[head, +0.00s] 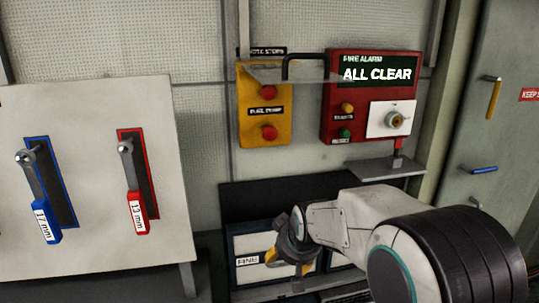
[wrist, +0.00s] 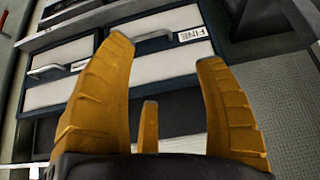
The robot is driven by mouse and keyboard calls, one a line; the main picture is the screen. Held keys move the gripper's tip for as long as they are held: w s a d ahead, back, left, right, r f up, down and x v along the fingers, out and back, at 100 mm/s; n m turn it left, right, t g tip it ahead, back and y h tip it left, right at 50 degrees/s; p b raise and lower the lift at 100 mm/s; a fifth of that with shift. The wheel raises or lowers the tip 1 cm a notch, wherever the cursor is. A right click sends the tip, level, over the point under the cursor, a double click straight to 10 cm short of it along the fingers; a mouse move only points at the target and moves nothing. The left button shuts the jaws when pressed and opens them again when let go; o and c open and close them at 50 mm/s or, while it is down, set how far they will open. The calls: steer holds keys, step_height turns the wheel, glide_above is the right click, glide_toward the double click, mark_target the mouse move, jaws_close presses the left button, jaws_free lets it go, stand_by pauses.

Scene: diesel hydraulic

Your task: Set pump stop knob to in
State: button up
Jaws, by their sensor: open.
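A yellow panel (head: 283,92) on the wall in the head view carries an upper red knob (head: 268,92) and a lower red knob (head: 269,132). A black label between them seems to read "fuel pump". I cannot tell which knob it names, nor whether either knob is in or out. My gripper (head: 288,264) is open and empty, well below the panel in front of the drawers. In the wrist view its yellow fingers (wrist: 166,55) are spread, with drawer fronts beyond them. The panel is not in the wrist view.
A red fire alarm box (head: 372,95) reading "ALL CLEAR" is right of the panel, with a black pipe and a clear plate between. A small shelf (head: 385,167) juts out below it. A white board (head: 85,240) with blue and red levers stands left. Drawers (wrist: 180,55) are below.

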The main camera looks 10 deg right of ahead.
steer(key=w+r+t, duration=0.5)
steer(key=w+r, duration=0.4)
steer(key=t, duration=0.6)
glide_toward(271, 136)
steer(key=w, duration=0.4)
steer(key=shift+w+f+t, duration=0.1)
steer(key=shift+f+t, duration=0.05)
steer(key=shift+t, duration=0.15)
steer(key=shift+w+p, duration=1.8)
steer(key=shift+w, duration=1.65)
